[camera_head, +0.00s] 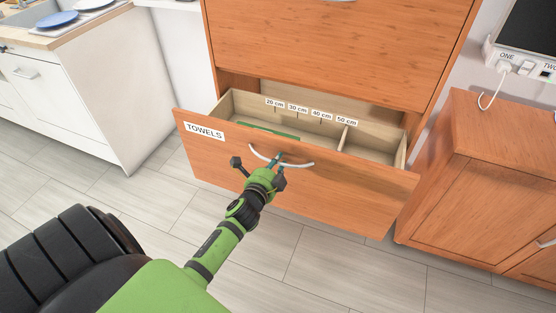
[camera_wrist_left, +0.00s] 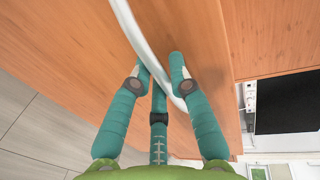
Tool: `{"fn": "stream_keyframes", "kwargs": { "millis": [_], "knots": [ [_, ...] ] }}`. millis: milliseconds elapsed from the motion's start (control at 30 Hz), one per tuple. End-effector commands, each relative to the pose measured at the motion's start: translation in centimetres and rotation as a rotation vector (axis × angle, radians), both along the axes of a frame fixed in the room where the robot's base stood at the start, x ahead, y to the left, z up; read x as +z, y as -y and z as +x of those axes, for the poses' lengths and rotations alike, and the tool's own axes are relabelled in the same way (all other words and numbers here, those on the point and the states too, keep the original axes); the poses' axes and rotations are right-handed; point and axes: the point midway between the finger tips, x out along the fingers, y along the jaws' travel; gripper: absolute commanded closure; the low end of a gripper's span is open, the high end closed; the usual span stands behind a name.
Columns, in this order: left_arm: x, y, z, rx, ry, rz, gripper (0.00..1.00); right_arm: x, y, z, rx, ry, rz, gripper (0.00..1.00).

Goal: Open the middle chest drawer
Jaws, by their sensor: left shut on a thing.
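A wooden chest drawer (camera_head: 345,192) with a front label reading TOWELS stands pulled out of the chest (camera_head: 330,45). Its inside shows a divider, a flat green thing (camera_head: 268,131) and a row of length labels up to 50 cm. The curved pale handle (camera_head: 300,165) is on its front. My left gripper (camera_head: 277,161) is shut on this handle. In the left wrist view the teal fingers (camera_wrist_left: 160,64) sit around the handle bar (camera_wrist_left: 130,28). My right gripper is not in view.
A closed wooden front is above the open drawer. A wooden cabinet (camera_head: 490,180) stands close on the right, with a charger and cable (camera_head: 497,85) above it. A white kitchen unit (camera_head: 75,95) is at left. Tiled floor (camera_head: 330,265) is clear in front.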

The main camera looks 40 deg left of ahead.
Motion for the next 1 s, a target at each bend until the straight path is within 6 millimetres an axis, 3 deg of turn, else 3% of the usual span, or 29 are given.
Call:
{"fn": "stream_keyframes", "kwargs": {
  "millis": [367, 400, 467, 833, 1000],
  "knots": [
    [0.0, -0.1, -0.1, 0.002, -0.001, 0.001, 1.00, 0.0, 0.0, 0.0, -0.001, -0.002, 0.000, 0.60],
    [0.0, -0.1, -0.1, 0.002, -0.001, 0.001, 0.77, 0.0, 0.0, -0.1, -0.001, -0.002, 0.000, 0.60],
    [0.0, -0.1, -0.1, 0.002, -0.001, 0.001, 0.55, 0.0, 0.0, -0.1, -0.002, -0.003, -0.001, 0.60],
    [0.0, 0.1, -0.3, 0.000, 0.000, 0.001, 0.55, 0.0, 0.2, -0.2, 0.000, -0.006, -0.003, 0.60],
    [0.4, 0.5, -2.3, 0.000, -0.001, 0.001, 0.55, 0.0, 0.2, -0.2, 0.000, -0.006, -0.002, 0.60]
  ]
}}
